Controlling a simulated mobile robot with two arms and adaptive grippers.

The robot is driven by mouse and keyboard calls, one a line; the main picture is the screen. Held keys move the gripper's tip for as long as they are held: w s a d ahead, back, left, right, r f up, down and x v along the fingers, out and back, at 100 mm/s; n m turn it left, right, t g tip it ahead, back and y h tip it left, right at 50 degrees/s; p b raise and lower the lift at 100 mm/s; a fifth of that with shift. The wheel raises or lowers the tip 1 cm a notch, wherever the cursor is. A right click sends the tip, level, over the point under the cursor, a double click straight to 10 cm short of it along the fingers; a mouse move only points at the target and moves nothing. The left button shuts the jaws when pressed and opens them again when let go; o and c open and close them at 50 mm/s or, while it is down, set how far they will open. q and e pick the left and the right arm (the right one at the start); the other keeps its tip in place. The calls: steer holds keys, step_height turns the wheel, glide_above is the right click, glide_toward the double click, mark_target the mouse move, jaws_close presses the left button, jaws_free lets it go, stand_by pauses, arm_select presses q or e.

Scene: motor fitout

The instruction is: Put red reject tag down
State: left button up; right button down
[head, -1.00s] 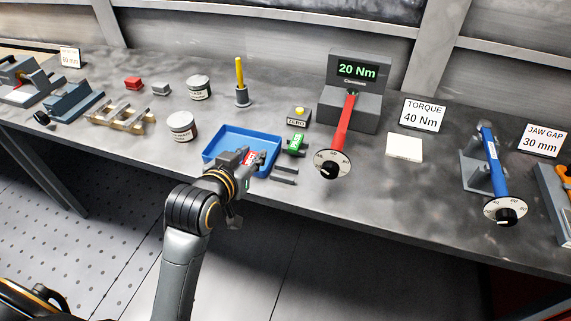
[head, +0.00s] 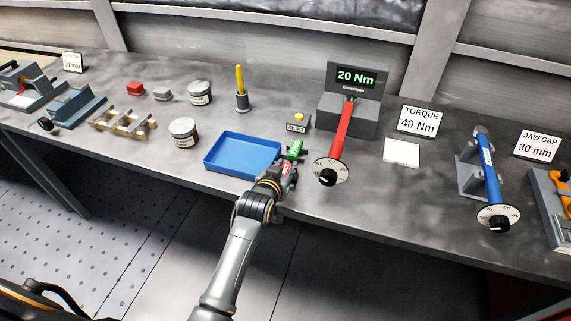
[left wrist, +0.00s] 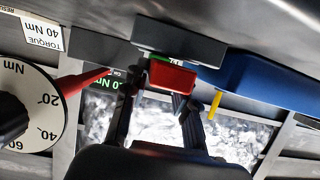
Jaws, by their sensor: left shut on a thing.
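My left gripper (head: 284,178) is shut on the red reject tag (head: 287,168), just right of the blue tray's front corner. In the left wrist view the red tag (left wrist: 172,77) shows at the fingertips of the left gripper (left wrist: 160,92), close to a grey block (left wrist: 180,40). I cannot tell whether the tag touches that block. A green tag (head: 295,148) lies just behind the red one in the head view; a sliver of green also shows beside the red tag in the left wrist view. My right gripper is not in view.
The empty blue tray (head: 242,153) lies left of the gripper. A red torque wrench (head: 341,133) with a dial stands close to the right, by the 20 Nm display (head: 356,78). A yellow pen (head: 240,80) stands behind. The table's front edge is near the gripper.

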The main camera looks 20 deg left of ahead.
arm_select(q)
steer(key=shift+f, duration=0.1)
steer(key=shift+f, duration=0.1)
steer(key=o, duration=0.9)
steer(key=shift+o, duration=0.2)
steer(key=shift+f, duration=0.1)
